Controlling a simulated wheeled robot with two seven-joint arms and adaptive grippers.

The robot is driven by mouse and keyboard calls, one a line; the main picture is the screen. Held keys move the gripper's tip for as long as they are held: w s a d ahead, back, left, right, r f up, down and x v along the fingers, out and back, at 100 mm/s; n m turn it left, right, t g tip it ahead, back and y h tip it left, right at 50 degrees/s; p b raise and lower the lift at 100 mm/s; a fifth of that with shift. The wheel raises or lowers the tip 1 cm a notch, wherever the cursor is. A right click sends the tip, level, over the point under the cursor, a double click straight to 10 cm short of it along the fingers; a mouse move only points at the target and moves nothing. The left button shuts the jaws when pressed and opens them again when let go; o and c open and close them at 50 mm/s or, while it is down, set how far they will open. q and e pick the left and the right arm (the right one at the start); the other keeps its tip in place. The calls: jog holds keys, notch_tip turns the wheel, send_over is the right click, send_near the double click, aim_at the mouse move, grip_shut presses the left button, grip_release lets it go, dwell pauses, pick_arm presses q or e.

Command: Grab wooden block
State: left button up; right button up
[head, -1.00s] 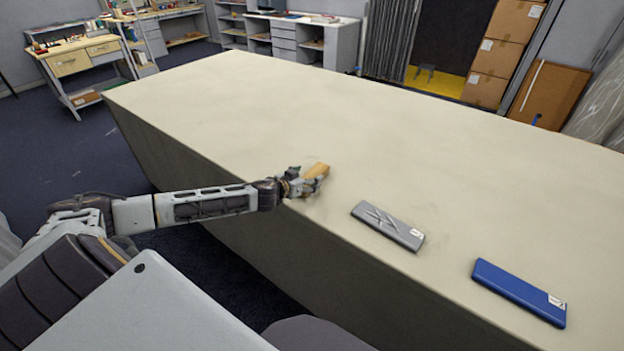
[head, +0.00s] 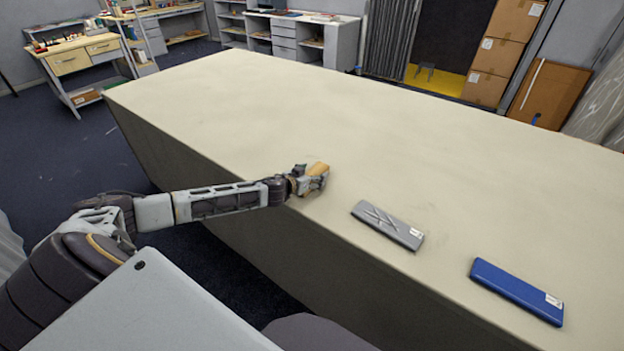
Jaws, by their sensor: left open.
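The wooden block (head: 318,169) is small and tan. It lies on the cloth table (head: 230,110) near the front edge, left of the grey case. My left gripper (head: 318,176) reaches in from the left over the front edge and is at the block. Its fingers are open around the block, with the block showing between them, and they partly hide it. Whether the fingers touch the block is too small to tell. My right gripper is not in view.
A grey flat case (head: 388,225) and a blue flat case (head: 517,291) lie on the table to the right, near the front edge. The table beyond the block is clear. Stacked cardboard boxes (head: 500,55) and workbenches (head: 90,55) stand far behind.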

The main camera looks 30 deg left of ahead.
aim_at(312, 174)
pick_arm(q)
jog(key=c, duration=1.1)
jog(key=shift+r, duration=0.1)
jog(key=shift+r, duration=4.95)
